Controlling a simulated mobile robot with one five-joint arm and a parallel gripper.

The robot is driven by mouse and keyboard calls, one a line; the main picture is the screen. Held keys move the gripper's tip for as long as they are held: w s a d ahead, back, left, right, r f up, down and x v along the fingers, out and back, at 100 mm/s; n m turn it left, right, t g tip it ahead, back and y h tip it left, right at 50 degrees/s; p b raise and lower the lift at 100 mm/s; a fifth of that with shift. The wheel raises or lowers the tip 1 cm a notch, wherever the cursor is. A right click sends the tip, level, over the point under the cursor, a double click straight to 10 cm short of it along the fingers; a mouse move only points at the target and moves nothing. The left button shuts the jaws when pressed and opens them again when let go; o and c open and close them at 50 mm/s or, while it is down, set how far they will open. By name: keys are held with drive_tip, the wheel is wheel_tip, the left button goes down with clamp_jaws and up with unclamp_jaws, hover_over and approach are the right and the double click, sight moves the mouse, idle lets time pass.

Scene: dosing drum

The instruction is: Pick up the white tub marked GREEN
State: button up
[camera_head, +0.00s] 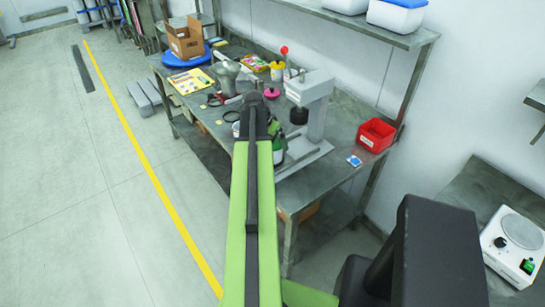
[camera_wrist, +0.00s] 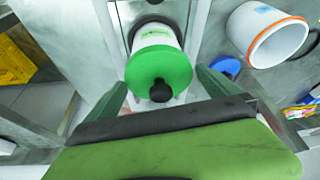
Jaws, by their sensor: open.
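In the wrist view a white tub (camera_wrist: 156,37) with a green lid (camera_wrist: 158,67), a black knob and a small green label stands in front of my gripper (camera_wrist: 160,80). The label's writing is too small to read. My gripper's dark green fingers are apart, one on each side of the lid, and I see no firm contact. In the head view my arm reaches over the workbench and hides most of the tub and my gripper. A white container with an orange rim (camera_wrist: 270,34) lies to the right in the wrist view.
The workbench (camera_head: 322,177) carries a grey press stand (camera_head: 317,110) close to my arm, a red bin (camera_head: 376,135) to the right and a cardboard box (camera_head: 186,40) at the far end. A shelf (camera_head: 340,17) hangs above. Open floor lies left of the yellow line.

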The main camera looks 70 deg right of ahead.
drive_tip(key=b+x, duration=0.4)
drive_tip(key=x, duration=0.1)
drive_tip(key=shift+w+a+f, duration=0.1)
drive_tip(key=shift+a+f, duration=0.1)
drive_tip(key=shift+f, duration=0.05)
drive_tip(key=shift+r, duration=0.2)
drive_tip(key=c, duration=1.2)
